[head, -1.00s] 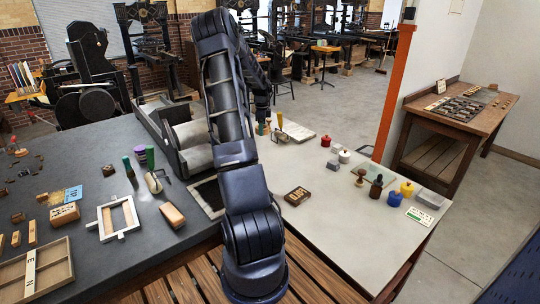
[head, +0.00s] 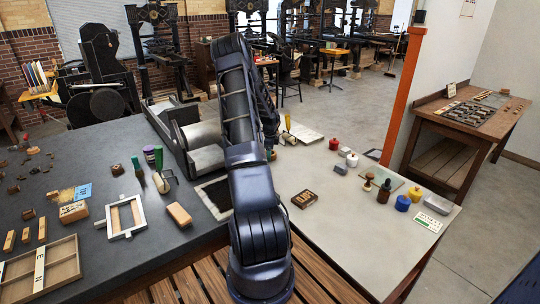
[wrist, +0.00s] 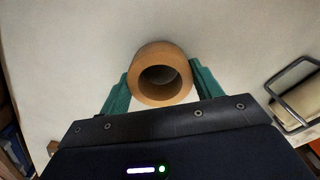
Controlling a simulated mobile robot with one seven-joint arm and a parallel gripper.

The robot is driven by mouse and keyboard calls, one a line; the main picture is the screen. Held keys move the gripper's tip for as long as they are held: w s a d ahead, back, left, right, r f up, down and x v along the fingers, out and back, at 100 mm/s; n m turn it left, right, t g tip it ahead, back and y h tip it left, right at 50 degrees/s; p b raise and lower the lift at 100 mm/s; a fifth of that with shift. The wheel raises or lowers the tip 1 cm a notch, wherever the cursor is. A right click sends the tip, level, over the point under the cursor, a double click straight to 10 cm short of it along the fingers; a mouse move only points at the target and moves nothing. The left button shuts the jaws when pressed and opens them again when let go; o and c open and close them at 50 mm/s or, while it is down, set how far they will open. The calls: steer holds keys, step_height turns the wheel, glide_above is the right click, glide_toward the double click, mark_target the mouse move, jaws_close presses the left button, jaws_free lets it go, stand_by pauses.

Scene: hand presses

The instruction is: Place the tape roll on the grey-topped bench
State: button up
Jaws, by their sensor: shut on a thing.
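The brown tape roll (wrist: 150,52) is a short, thick ring in the wrist view. My gripper (wrist: 160,72) has its two green fingers closed on either side of it. The roll is over a pale surface; whether it touches that surface I cannot tell. Two bench tops meet there: a dark grey one (head: 112,172) on the left and a light grey one (head: 335,230) on the right.
A roller with a wire frame (wrist: 292,105) lies at the right of the wrist view. The light top carries a dark block (head: 304,199), a blue pot (head: 402,203) and a yellow pot (head: 415,192). Its front middle is clear. A wooden table (head: 465,118) stands far right.

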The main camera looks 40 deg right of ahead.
steer(key=shift+f, duration=0.25)
steer(key=shift+f, duration=0.1)
steer(key=o, duration=1)
step_height(320, 180, up, 12)
steer(key=shift+r, duration=0.15)
stand_by(0.3)
